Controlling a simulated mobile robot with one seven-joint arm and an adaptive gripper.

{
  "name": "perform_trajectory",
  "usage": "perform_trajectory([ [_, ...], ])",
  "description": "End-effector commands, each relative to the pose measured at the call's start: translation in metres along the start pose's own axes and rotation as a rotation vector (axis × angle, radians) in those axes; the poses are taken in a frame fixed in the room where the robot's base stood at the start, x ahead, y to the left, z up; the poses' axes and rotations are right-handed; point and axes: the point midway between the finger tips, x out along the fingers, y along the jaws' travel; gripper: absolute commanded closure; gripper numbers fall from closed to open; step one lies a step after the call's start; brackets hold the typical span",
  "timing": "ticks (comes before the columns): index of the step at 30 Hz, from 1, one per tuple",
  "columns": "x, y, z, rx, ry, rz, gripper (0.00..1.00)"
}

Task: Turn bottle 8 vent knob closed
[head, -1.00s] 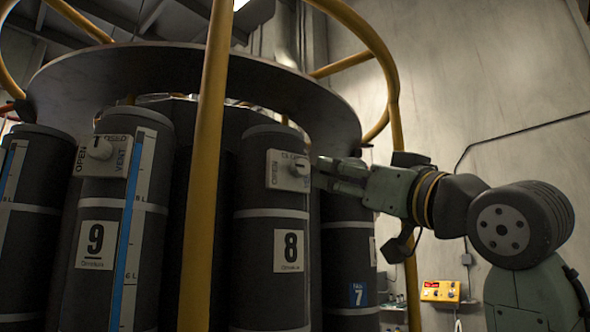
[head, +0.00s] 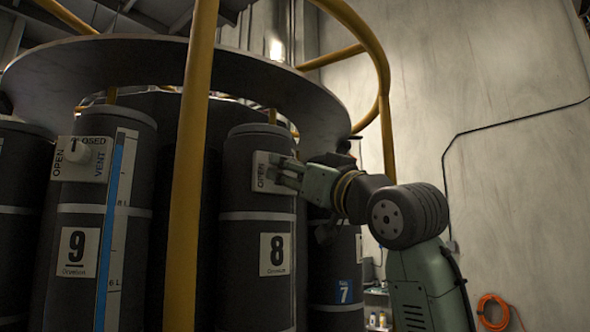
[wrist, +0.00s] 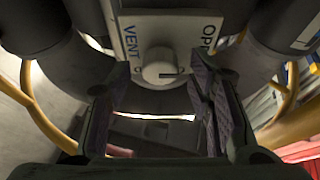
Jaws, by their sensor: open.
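Bottle 8 (head: 248,236) is a dark cylinder with a white "8" label (head: 275,255). Its white vent plate (head: 261,174) reads OPEN at left; my gripper covers its right part in the head view. In the wrist view the vent plate (wrist: 183,28) is upside down, with VENT and OPE lettering. The round vent knob (wrist: 160,66) sits on it, with a dark mark toward the picture's right. My gripper (head: 276,172) is at the plate. In the wrist view its open fingers (wrist: 160,105) stand either side of and below the knob, with nothing between them. Contact with the knob cannot be told.
Bottle 9 (head: 60,205) stands at left with its own knob (head: 79,153). Bottle 7 (head: 336,270) is behind my arm. A yellow post (head: 187,200) rises left of bottle 8, and a grey ring plate (head: 190,65) hangs above.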

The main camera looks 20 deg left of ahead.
Motion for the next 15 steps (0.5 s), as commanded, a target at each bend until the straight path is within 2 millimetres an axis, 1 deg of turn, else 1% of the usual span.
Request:
perform_trajectory([
  [1,-0.0001,0.0001,0.0001,0.000,0.000,0.000,0.54],
  [2,-0.0001,0.0000,0.0001,0.000,0.000,0.000,0.56],
  [15,-0.0003,0.0001,-0.0001,0.000,0.000,0.000,0.85],
])
